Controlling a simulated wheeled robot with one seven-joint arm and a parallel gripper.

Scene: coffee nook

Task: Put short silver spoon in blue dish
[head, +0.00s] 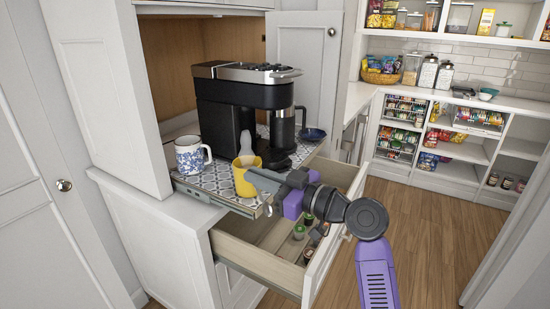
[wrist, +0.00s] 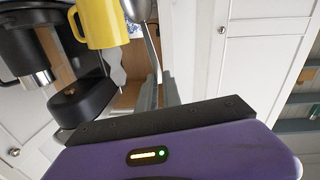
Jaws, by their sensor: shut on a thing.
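The short silver spoon (wrist: 151,42) shows in the wrist view, with its bowl near the top edge and its handle running down between the fingers. My gripper (wrist: 160,82) is shut on the handle. In the head view my gripper (head: 262,180) is at the front edge of the pull-out tray (head: 215,180), just right of the yellow mug (head: 243,178); I cannot make out the spoon there. The small blue dish (head: 313,134) sits on the tray's back right, right of the coffee machine, apart from my gripper.
The coffee machine (head: 242,110) stands between mugs and dish. A blue-patterned mug (head: 188,158) is at the tray's left. An open drawer (head: 265,257) holding small jars lies below the tray. A cabinet door (head: 305,70) stands open behind. The wooden floor (head: 420,240) is clear.

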